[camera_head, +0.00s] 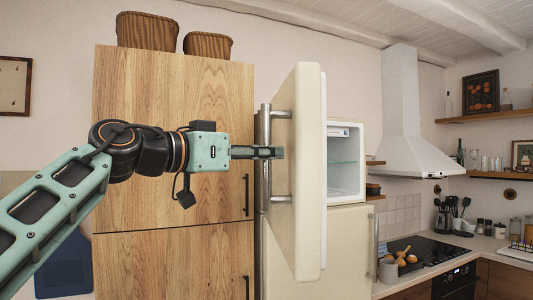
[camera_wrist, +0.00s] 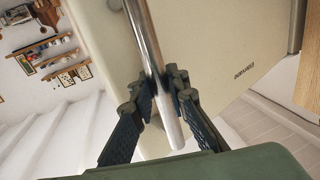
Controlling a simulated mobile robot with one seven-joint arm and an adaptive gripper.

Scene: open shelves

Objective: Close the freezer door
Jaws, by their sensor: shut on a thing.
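The cream freezer door (camera_head: 300,180) stands wide open in the head view, its inner side facing right. The freezer compartment (camera_head: 345,165) shows behind it, with a glass shelf inside. A long vertical metal handle (camera_head: 265,185) is on the door's outer face. My gripper (camera_head: 278,153) reaches in from the left and is shut on the handle at about mid-height. In the wrist view the handle (camera_wrist: 147,40) runs between the two dark fingers of my gripper (camera_wrist: 164,105), with the door's outer face (camera_wrist: 215,50) behind it.
A tall wooden cabinet (camera_head: 170,130) with two baskets (camera_head: 147,31) on top stands left of the door. The lower fridge door (camera_head: 345,250) is shut. A counter with a cooktop (camera_head: 432,255), pans and utensils is at right, under a white hood (camera_head: 402,120).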

